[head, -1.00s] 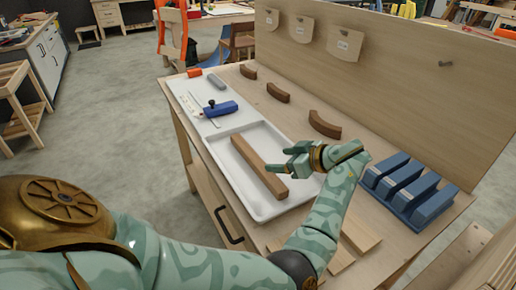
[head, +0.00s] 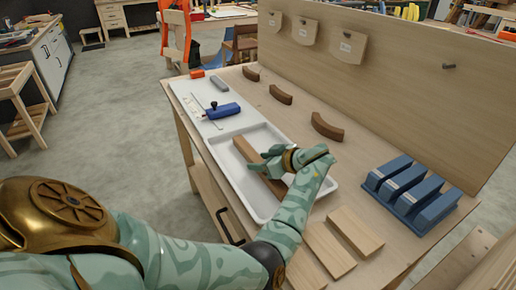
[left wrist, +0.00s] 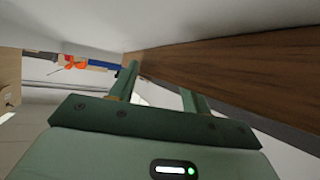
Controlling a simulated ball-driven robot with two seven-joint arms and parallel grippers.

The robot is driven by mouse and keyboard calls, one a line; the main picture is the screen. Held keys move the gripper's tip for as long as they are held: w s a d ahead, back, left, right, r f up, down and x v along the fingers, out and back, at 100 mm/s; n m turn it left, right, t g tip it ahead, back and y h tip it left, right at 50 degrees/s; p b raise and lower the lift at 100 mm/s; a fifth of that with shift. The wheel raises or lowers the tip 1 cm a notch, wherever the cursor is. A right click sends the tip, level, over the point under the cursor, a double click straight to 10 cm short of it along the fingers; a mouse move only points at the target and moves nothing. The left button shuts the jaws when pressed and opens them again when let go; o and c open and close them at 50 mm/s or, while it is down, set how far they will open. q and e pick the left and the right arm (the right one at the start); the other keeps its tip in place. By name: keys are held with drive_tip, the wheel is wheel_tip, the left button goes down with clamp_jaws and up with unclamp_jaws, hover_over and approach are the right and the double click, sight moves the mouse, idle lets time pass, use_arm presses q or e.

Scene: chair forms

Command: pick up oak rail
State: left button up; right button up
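A long straight brown wooden bar, the likely oak rail (head: 241,149), lies in the white tray (head: 226,178) on the bench. My left gripper (head: 258,164) is over the bar's middle and hides part of it. In the left wrist view the bar (left wrist: 235,65) runs close in front of the left gripper (left wrist: 158,82), whose two fingers are apart. The fingers look open, and I cannot tell whether they touch the bar. My right gripper is in neither view.
Curved brown pieces (head: 326,127) lie behind the tray. A blue slotted holder (head: 405,190) stands to the right. Pale boards (head: 355,231) lie at the front right. A blue tool (head: 222,110) is left of the tray. An upright panel (head: 400,75) closes the back.

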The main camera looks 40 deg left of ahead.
use_arm(q)
clamp_jaws()
drive_tip(key=shift+r, duration=0.1)
